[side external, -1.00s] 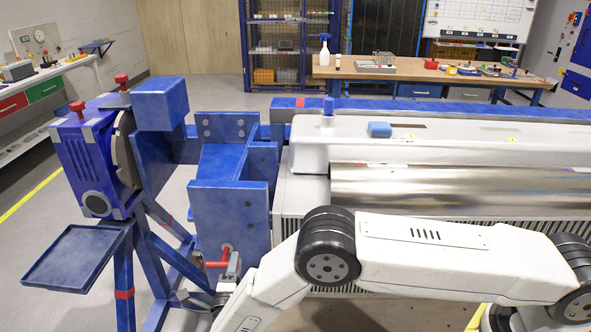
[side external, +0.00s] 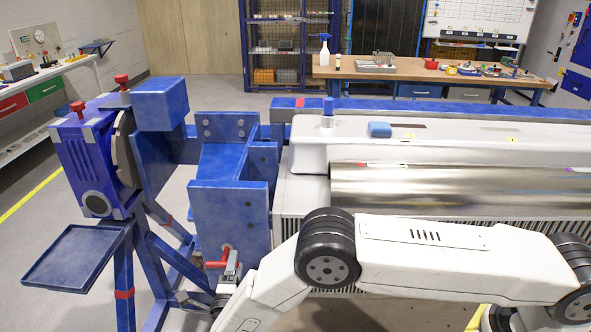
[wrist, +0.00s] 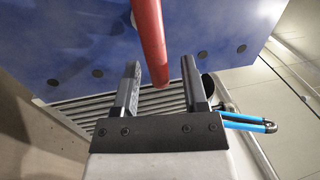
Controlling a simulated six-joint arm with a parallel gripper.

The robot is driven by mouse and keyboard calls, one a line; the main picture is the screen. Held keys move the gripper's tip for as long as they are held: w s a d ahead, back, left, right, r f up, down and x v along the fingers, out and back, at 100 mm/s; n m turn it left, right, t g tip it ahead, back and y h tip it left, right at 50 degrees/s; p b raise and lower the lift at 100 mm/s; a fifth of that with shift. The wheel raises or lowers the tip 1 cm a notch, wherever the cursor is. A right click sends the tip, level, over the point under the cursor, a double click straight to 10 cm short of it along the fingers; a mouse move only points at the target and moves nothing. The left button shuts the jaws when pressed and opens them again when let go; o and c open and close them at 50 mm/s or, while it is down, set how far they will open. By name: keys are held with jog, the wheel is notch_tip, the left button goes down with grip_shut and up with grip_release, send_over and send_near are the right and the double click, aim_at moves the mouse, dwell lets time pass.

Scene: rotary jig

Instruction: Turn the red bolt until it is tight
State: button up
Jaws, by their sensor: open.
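The red bolt (side external: 217,264) sticks out low on the front of a blue upright plate (side external: 230,215). Its red bar shows in the side view, partly hidden by my gripper (side external: 231,262). In the wrist view, the red bar (wrist: 150,42) comes down from the top and ends between the two dark fingers of my gripper (wrist: 160,66). The fingers are apart, with a gap on each side of the bar. Where the bolt enters the plate is not clear in either view.
The blue frame carries a box-like unit (side external: 95,160) and an empty blue tray (side external: 75,257) at left. A long white machine with a metal roller (side external: 450,188) lies to the right, behind my arm. A blue cable (wrist: 250,124) runs beside my gripper.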

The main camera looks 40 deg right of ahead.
jog(key=v, duration=0.7)
jog(key=shift+s+a, duration=0.15)
jog(key=shift+a, duration=0.05)
jog(key=shift+d, duration=0.1)
jog(key=w+d+f+n+y, duration=0.25)
jog(key=d+n+y, duration=0.35)
jog(key=n+y, duration=0.9)
jog(key=s+d+r+n+g+h, duration=0.1)
jog(key=s+d+r+n+g, duration=0.1)
jog(key=d+r+n+g, duration=0.3)
jog(key=s+d+r+n+g, duration=0.3)
jog(key=s+d+r, duration=0.1)
jog(key=s+d, duration=0.3)
jog(key=s+d+r+n+g, duration=0.3)
jog(key=s+d, duration=0.4)
jog(key=s, duration=0.3)
jog(key=shift+s+r+g, duration=0.15)
jog(key=shift+r+g, duration=0.35)
jog(key=shift+r, duration=0.55)
